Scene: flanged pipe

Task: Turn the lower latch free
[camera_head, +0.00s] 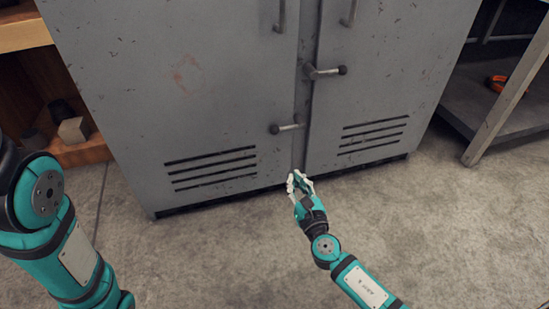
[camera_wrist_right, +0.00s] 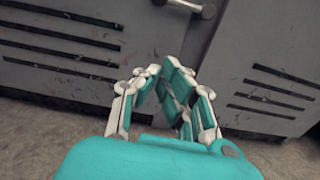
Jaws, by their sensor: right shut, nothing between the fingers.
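The lower latch (camera_head: 287,128) is a metal handle with a dark round knob at its left end, on the grey cabinet (camera_head: 225,60) near the seam between its two doors. It lies nearly level. In the right wrist view the latch (camera_wrist_right: 190,7) shows at the top edge, partly cut off. My right gripper (camera_head: 298,176) is below the latch, near the cabinet's bottom edge and apart from the latch. It also shows in the right wrist view (camera_wrist_right: 160,68), shut and empty. My left arm is at the left, but its gripper is out of view.
Two vertical handles (camera_head: 280,16) are higher up. A wooden shelf (camera_head: 75,150) stands at left, a metal workbench (camera_head: 520,115) at right. The concrete floor (camera_head: 230,260) in front is clear.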

